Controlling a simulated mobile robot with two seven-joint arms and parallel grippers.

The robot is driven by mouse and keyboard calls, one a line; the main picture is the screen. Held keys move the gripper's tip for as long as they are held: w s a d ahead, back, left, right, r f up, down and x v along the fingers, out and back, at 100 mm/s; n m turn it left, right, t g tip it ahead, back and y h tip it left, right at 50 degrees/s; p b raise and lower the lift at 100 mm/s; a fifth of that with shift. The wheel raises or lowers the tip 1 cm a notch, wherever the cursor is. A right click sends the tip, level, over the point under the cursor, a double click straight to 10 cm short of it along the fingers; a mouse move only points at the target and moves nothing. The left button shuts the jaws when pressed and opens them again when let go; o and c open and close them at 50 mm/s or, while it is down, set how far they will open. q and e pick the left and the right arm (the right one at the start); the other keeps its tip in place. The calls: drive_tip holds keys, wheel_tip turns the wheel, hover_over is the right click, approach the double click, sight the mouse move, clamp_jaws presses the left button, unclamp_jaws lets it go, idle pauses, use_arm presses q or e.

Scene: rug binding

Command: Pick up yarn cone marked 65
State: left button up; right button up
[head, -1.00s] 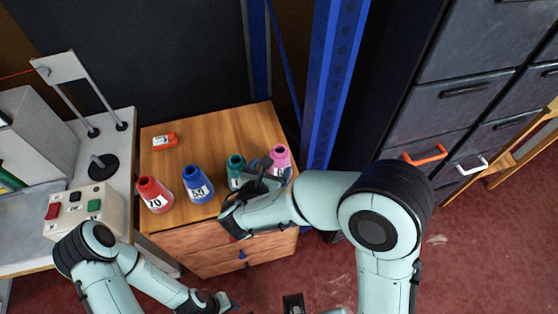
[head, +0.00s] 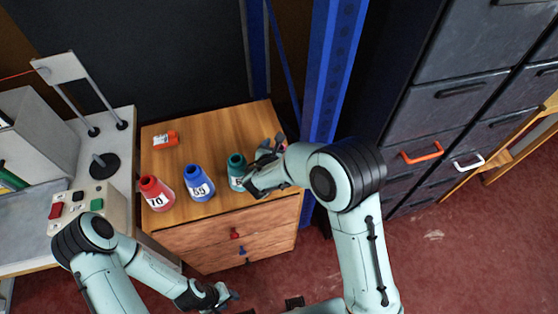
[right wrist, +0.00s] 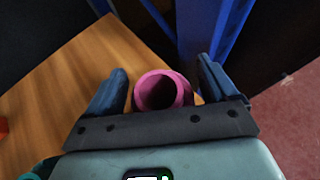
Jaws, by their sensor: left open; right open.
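A pink yarn cone (right wrist: 163,91) stands between the spread fingers of my right gripper (right wrist: 162,68) in the right wrist view, with its open top facing the camera. In the head view my right gripper (head: 275,148) hides this cone. A red cone marked 70 (head: 156,193), a blue cone (head: 198,184) whose label looks like 59, and a teal cone (head: 236,171) stand upright on the wooden cabinet. The teal cone's label is partly covered by my right gripper. I cannot read a 65 on any cone. My left gripper (head: 228,296) is open and empty, low in front of the cabinet.
An orange-red object with a white label (head: 165,140) lies on the wooden cabinet top (head: 205,130). A blue upright post (head: 331,80) stands close to the cabinet's right side. Grey drawers (head: 450,110) are at right. A control box (head: 85,208) sits on the left bench.

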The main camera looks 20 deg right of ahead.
drive_tip(key=shift+s, duration=0.15)
clamp_jaws()
drive_tip(key=shift+r, duration=0.15)
